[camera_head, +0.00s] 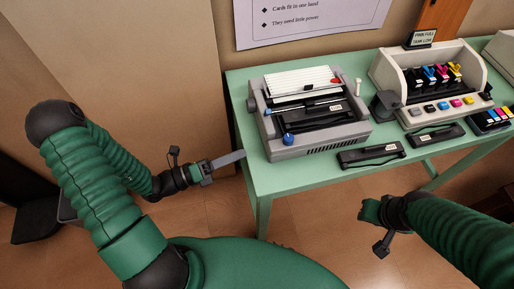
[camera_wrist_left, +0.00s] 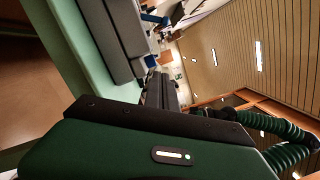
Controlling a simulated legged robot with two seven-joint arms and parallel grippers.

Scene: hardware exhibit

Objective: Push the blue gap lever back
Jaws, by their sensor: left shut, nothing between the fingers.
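The grey dot-matrix printer (camera_head: 330,143) stands on the green table. A blue part (camera_head: 288,138), which looks like the gap lever, sits at its front left corner. In the left wrist view a blue piece (camera_wrist_left: 153,18) juts from the side of a grey body. My left gripper (camera_head: 241,155) is shut and empty at the table's left edge, left of the printer and apart from the blue part. My right gripper (camera_head: 366,210) is in front of the table, away from the printer; its fingers are not clear.
The green table (camera_head: 256,178) has a narrow bare strip left of the printer. An opened inkjet printer (camera_head: 405,88) with coloured cartridges stands at right. Black ribbon cartridges (camera_head: 371,154) lie in front. A dark grey object (camera_head: 385,103) stands between the printers.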

